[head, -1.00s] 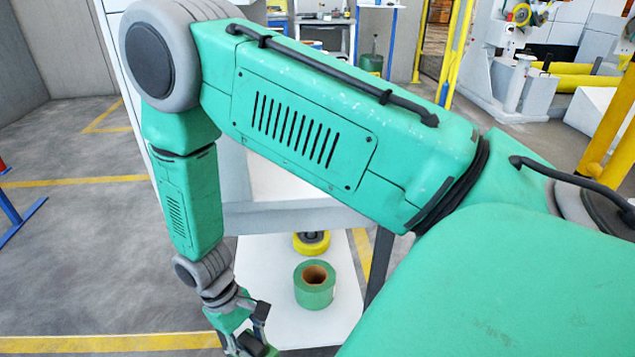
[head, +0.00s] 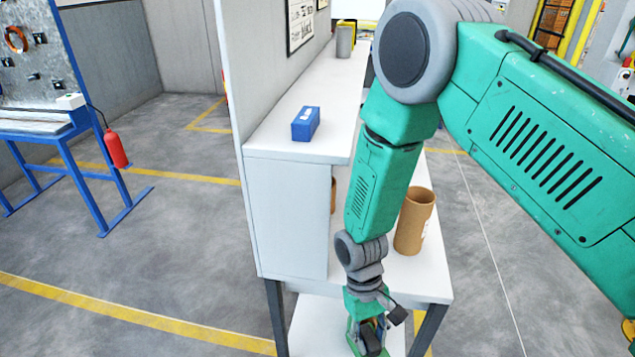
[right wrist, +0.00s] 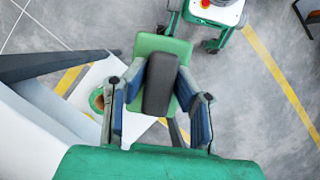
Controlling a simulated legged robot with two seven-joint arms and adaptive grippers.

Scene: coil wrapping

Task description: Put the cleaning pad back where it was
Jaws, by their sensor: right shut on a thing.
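The cleaning pad, a green block with a dark grey strip along its middle, shows in the right wrist view (right wrist: 182,54). My right gripper (right wrist: 161,92) is shut on it, with a blue-grey finger on each side. In the head view, the same gripper (head: 372,328) hangs low at the bottom, over or beside the lower white shelf (head: 312,328). The pad is small and partly hidden by the gripper there. My left gripper is out of view.
A brown cardboard tube (head: 414,222) stands on the middle shelf. A blue box (head: 306,124) and a grey cylinder (head: 345,42) stand on the top shelf. A green roll (right wrist: 97,100) lies left of the pad in the wrist view.

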